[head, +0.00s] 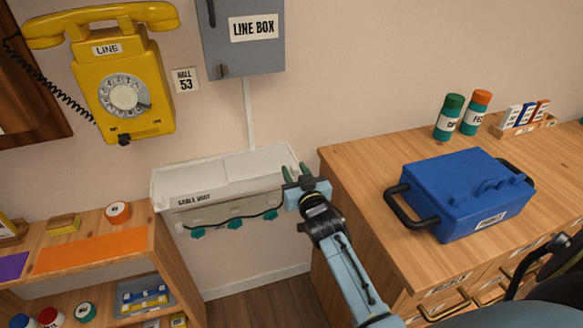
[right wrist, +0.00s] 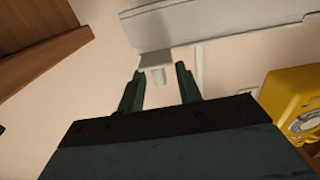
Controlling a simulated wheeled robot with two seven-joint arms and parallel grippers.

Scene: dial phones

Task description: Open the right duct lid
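The pale grey cable duct (head: 222,206) is fixed low on the wall, with a label on its front. Its top shows a left lid (head: 188,176) and a right lid (head: 257,163), divided by a seam; both look closed. My right gripper (head: 305,178) is at the duct's right end. In the right wrist view its two green fingers (right wrist: 159,88) are apart, with a small pale tab (right wrist: 158,76) under the duct edge between or just beyond their tips. I cannot tell whether they touch it. My left gripper is not in view.
A wooden counter (head: 350,172) with a blue toolbox (head: 465,190) stands right of the duct. A wooden shelf (head: 135,250) stands to its left. The yellow phone (head: 125,90) and grey line box (head: 243,45) hang above. Teal clips (head: 235,224) hold a cable along the duct front.

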